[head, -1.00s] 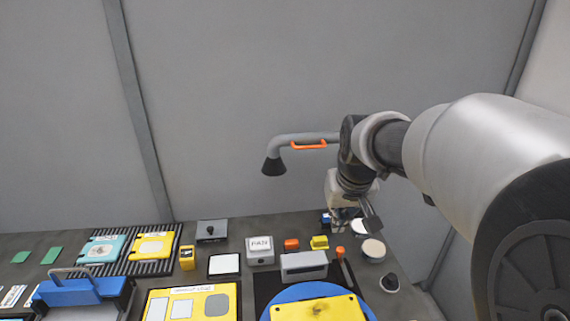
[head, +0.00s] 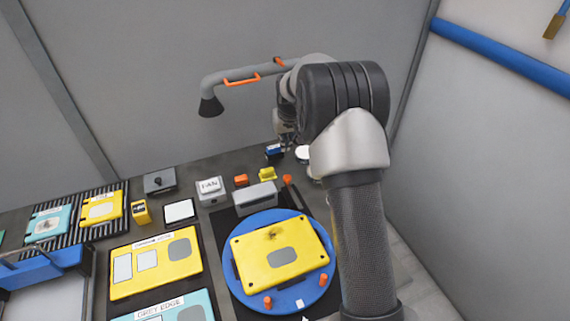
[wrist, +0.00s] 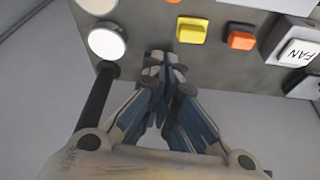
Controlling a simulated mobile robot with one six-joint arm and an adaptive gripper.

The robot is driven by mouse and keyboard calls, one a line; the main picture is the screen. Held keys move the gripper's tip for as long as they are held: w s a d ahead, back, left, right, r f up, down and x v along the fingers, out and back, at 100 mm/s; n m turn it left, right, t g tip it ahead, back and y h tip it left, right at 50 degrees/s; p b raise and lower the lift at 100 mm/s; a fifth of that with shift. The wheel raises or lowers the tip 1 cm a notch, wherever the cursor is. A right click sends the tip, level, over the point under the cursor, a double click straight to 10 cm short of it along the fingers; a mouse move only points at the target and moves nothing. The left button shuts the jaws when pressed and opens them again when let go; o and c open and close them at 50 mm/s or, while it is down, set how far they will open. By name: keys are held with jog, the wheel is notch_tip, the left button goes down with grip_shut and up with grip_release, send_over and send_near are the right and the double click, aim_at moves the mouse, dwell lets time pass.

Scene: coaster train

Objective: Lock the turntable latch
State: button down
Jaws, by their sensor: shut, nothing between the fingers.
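The turntable is a round blue disc (head: 262,220) on a dark base at the front, with a yellow plate (head: 255,260) lying on it. Two orange pegs stand near the disc's front edge. A grey block (head: 256,196) sits just behind the disc, with an orange-tipped lever (head: 287,180) beside its right end. I cannot tell whether this is the latch or how it is set. My gripper (head: 287,140) is behind the turntable, near the back of the bench, partly hidden by my arm. In the wrist view my gripper (wrist: 160,72) is shut and empty; the turntable is out of that view.
A yellow button (wrist: 192,30), an orange button (wrist: 241,38) and a FAN box (wrist: 297,45) lie near my gripper. A round white-topped knob (wrist: 106,41) is at its left in the wrist view. A grey pipe (head: 235,78) with an orange handle hangs above the bench.

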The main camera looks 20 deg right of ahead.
jog(key=b+x, duration=0.2)
jog(key=x, duration=0.8)
jog(key=shift+f, duration=0.2)
jog(key=s, duration=0.2)
jog(key=shift+s+a+b, duration=0.2)
jog(key=shift+s+b, duration=0.1)
jog(key=shift+s, duration=0.1)
jog(key=shift+s+a+f, duration=0.1)
jog(key=shift+s, duration=0.5)
